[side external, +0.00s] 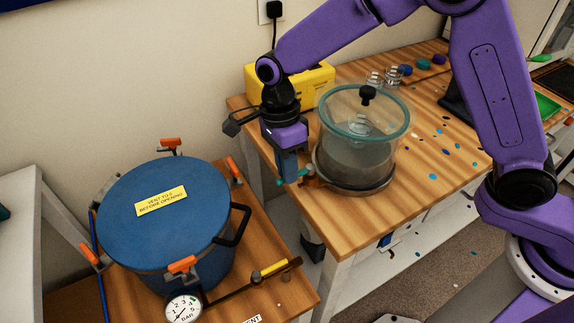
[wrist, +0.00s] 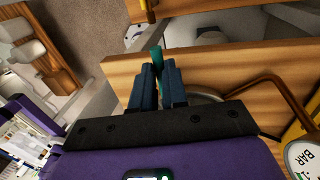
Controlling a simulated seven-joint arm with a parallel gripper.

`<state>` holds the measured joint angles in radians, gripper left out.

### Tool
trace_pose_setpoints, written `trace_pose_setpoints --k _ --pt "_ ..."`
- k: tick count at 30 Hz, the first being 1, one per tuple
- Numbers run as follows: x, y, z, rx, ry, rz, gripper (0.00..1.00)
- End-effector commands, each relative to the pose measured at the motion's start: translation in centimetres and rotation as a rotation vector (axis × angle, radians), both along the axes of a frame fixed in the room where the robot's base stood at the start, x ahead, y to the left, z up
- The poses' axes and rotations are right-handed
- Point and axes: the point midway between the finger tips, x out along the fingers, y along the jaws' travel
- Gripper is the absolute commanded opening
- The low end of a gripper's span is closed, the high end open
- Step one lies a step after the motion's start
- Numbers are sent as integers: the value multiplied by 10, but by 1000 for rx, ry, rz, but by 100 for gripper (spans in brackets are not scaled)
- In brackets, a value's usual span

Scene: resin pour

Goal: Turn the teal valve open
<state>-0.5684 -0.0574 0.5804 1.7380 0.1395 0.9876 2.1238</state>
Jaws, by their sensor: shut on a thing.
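The teal valve (side external: 284,183) is at the left side of the glass vacuum chamber (side external: 352,160), low near its base. My gripper (side external: 290,172) points down at it, with its blue fingers closed around the teal handle. In the wrist view the teal handle (wrist: 157,55) sticks out between the two fingers of my gripper (wrist: 158,75). The fingers hide part of the handle, and I cannot tell its exact turn angle. The chamber has a clear lid with a teal rim and black knob, and a clear cup stands inside.
A blue pressure pot (side external: 165,220) with orange clamps, a gauge (side external: 184,308) and a yellow-handled valve (side external: 275,268) stands at the lower left. A yellow box (side external: 318,84) is behind the chamber. Small clear cups (side external: 375,80) and paint spots are on the wooden bench (side external: 345,225).

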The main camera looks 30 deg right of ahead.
Motion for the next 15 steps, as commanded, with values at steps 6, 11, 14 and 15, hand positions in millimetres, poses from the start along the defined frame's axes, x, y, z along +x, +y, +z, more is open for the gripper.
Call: trace_pose_setpoints --k 6,11,14,15 --pt "2 0 2 5 -5 -6 39" --pt "1 0 1 3 -3 -4 39" --pt "1 0 1 3 -3 -3 39" --pt "1 0 2 3 -3 -3 39"
